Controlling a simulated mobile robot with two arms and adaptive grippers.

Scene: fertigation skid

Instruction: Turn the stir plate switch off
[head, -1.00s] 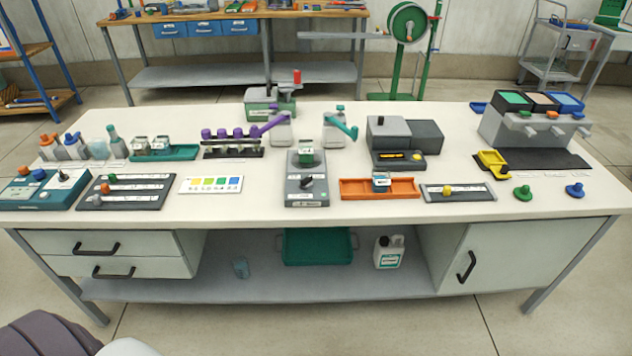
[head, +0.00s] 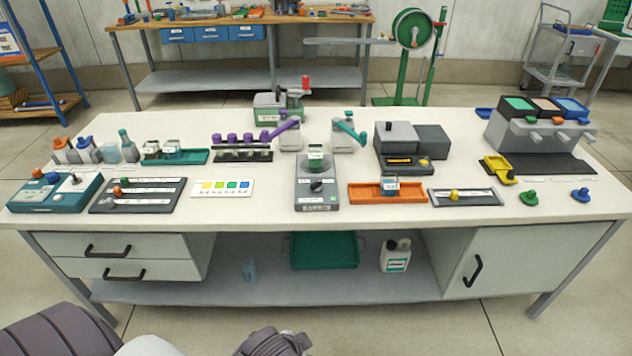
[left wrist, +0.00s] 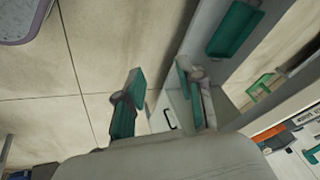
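The grey unit in the middle of the bench, which looks like the stir plate (head: 317,199), has a small green-lidded vessel (head: 316,158) on top. A dark knob (head: 316,185) on its sloped front looks like the switch; its setting is too small to read. My left gripper (left wrist: 162,98) shows in the left wrist view with its two teal-padded fingers apart and nothing between them. It is away from the stir plate, with floor and the bench's lower front beyond it. My right gripper is not in view.
Left of the stir plate are a colour card (head: 222,188), a dark slotted panel (head: 138,194) and a teal control box (head: 57,192). An orange tray (head: 365,194) stands close on its right. Purple-handled and teal-handled units stand behind. The bench's front strip is clear.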

